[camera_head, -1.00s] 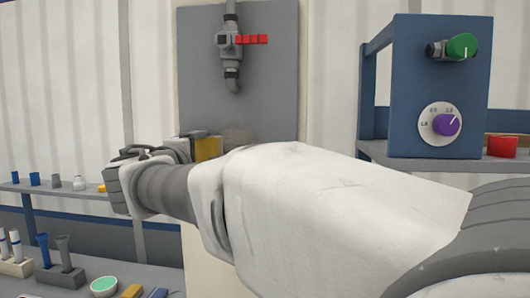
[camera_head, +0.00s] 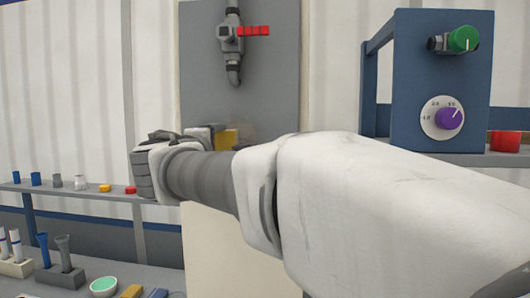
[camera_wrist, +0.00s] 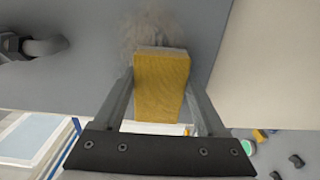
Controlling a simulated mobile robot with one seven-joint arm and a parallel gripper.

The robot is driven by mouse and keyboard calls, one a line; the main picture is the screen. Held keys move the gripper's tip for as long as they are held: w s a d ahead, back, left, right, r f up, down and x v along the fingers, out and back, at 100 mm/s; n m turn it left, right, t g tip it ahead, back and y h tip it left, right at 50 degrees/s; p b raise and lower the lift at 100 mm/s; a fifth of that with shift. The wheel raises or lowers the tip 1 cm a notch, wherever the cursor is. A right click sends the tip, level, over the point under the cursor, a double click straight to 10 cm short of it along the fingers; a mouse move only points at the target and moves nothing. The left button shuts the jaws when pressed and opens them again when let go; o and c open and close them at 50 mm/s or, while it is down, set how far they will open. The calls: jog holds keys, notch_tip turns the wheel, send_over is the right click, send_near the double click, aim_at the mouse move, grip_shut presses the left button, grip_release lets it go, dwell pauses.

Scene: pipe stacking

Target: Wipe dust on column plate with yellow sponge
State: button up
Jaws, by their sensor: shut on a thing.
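The yellow sponge (camera_head: 229,140) is held in my gripper, in front of the lower part of the grey column plate (camera_head: 281,75). In the wrist view the sponge (camera_wrist: 160,88) sits between the two fingers of my gripper (camera_wrist: 161,80), which is shut on it. A brownish-grey dust patch (camera_wrist: 158,28) on the plate shows just past the far end of the sponge. The sponge's far end is at the patch's edge; I cannot tell whether it presses on the plate. In the head view my arm hides most of the dust and part of the gripper.
A pipe with a red-handled valve (camera_head: 232,40) is mounted on the plate above the gripper. A blue box (camera_head: 440,85) with green and purple knobs stands at the right. A shelf with small items (camera_head: 80,187) is at the left, above a bench with tubes and a bowl (camera_head: 103,285).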

jog(key=d+b, duration=0.6)
jog(key=d, duration=0.5)
jog(key=shift+s+d, duration=0.35)
jog(key=shift+s, duration=0.05)
dwell(0.5)
